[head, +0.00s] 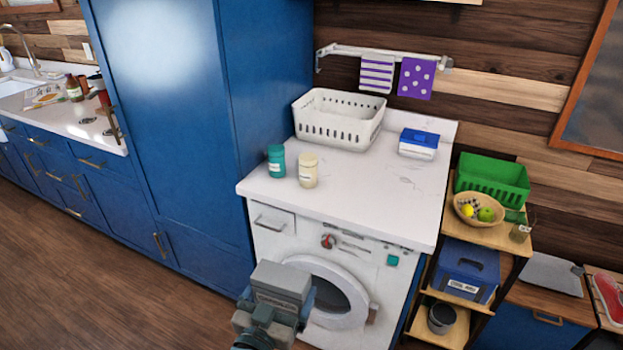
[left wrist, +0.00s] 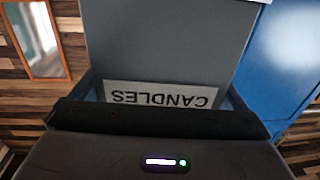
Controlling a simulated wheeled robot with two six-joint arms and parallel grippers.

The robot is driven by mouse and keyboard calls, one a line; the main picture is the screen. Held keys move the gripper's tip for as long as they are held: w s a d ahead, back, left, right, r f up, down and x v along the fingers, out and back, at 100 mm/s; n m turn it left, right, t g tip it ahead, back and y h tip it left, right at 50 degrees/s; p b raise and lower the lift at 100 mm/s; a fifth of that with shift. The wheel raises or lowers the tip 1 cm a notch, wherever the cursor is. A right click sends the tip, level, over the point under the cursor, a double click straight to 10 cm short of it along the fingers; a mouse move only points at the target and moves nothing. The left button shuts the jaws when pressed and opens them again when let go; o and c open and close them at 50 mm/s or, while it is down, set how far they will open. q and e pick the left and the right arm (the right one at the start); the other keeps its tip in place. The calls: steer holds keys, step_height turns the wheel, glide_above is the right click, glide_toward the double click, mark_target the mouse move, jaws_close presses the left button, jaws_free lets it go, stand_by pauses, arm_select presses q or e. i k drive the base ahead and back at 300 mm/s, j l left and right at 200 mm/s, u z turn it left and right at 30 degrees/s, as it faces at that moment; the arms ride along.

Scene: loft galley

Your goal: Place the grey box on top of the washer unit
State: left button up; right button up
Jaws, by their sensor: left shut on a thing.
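The grey box (head: 283,283) is in my left gripper (head: 268,318), at the lower middle of the head view, in front of the washer unit (head: 350,215). In the left wrist view the grey box (left wrist: 165,45) fills the upper middle, with an upside-down label reading CANDLES. My left gripper (left wrist: 160,115) is shut on it. The washer unit has a white top and a round door, which the box partly covers in the head view. My right gripper is in neither view.
On the white top stand a white basket (head: 338,120), a blue-lidded tub (head: 418,144), a teal jar (head: 276,161) and a cream jar (head: 308,170). The top's middle and front right are clear. A tall blue cabinet (head: 200,130) stands left, a shelf with a green basket (head: 492,180) right.

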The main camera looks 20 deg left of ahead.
mark_target(408, 208)
steer(key=i+l+u, duration=0.1)
steer(key=l+u, duration=0.3)
steer(key=i+l+u, duration=0.1)
steer(key=u, duration=0.3)
steer(key=l+u, duration=0.35)
steer(key=i+l, duration=0.1)
steer(key=l, duration=4)
steer(key=i+j, duration=0.4)
steer(key=j, duration=0.2)
